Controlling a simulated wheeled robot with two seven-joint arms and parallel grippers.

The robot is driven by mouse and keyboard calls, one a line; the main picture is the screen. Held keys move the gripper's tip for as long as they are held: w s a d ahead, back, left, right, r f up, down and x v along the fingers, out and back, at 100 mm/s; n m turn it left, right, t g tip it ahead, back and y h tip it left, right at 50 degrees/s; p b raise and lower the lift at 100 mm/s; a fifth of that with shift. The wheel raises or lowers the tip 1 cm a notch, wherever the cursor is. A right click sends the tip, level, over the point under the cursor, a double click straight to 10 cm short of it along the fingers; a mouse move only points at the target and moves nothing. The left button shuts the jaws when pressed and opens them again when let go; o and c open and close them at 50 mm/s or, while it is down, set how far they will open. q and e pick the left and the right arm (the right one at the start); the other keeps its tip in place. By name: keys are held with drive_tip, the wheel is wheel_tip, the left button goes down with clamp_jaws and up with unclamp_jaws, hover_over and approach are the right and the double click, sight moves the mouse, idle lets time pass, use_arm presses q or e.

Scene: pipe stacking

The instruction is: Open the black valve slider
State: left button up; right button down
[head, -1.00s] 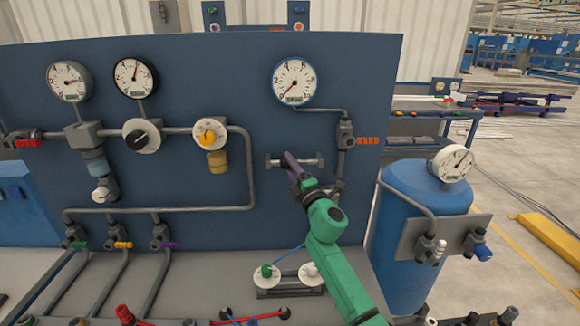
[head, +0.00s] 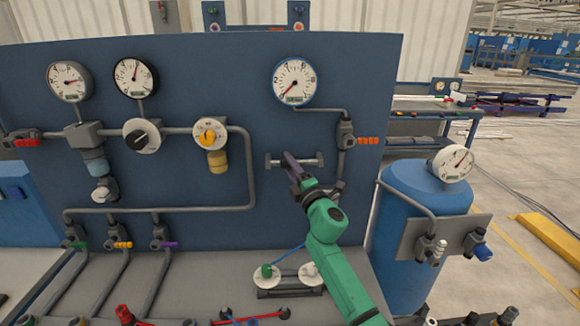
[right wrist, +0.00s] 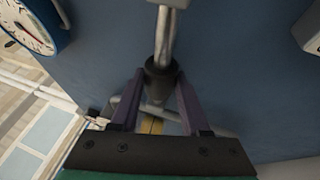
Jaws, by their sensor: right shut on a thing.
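A short horizontal grey rod (head: 309,161) with an end piece on each side is mounted on the blue panel, below the right-hand gauge. My right gripper (head: 288,158) reaches up to its left part, and its purple fingers hide what they hold in the head view. In the right wrist view, the black slider (right wrist: 158,82), a dark collar on the grey rod (right wrist: 164,40), sits between the two purple fingers. My right gripper (right wrist: 158,72) is shut on this slider. My left gripper is in neither view.
A gauge (head: 294,82) sits above the rod. A vertical pipe with an orange-handled valve (head: 368,140) stands close to its right. A blue tank (head: 403,240) is at the right. The panel left of the rod is clear up to a pipe (head: 249,165).

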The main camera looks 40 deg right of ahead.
drive_tip(key=shift+d+f, duration=0.1)
drive_tip(key=s+d, duration=0.2)
drive_tip(key=d, duration=0.1)
drive_tip(key=shift+s, duration=0.1)
drive_tip(key=c, duration=0.6)
unclamp_jaws()
drive_tip(key=shift+a, duration=0.1)
drive_tip(key=shift+o, duration=1.1)
drive_tip(key=shift+s+d, duration=0.15)
drive_tip(key=shift+d, duration=0.05)
